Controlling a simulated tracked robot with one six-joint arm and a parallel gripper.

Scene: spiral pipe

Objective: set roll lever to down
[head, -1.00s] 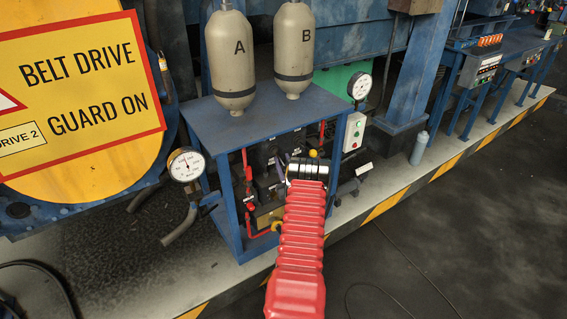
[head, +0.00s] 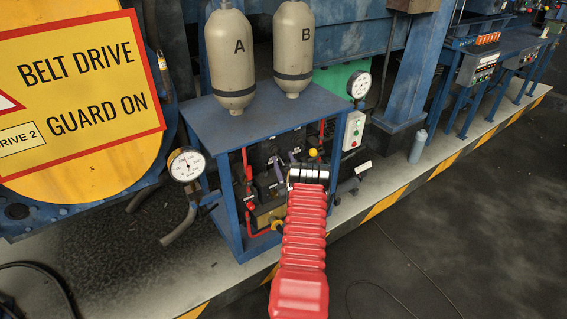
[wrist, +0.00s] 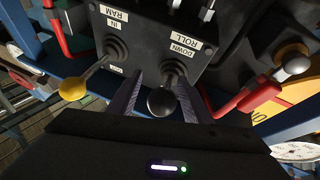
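The roll lever (wrist: 162,101) has a black ball knob and a rubber boot on a dark panel. Its labels, ROLL and DOWN, read upside down in the wrist view. My gripper (wrist: 161,82) is open, with one finger on each side of the lever. Gaps show between the fingers and the knob, and I see no contact. In the head view my gripper (head: 292,162) is at the front of the blue valve stand (head: 265,105), and my red arm hides part of the panel.
A ram lever with a yellow knob (wrist: 73,88) stands left of my gripper in the wrist view. A red handle (wrist: 250,97) and red pipes are close on the right. Two bottles, A (head: 230,60) and B (head: 294,50), stand on top. A gauge (head: 187,165) is at left.

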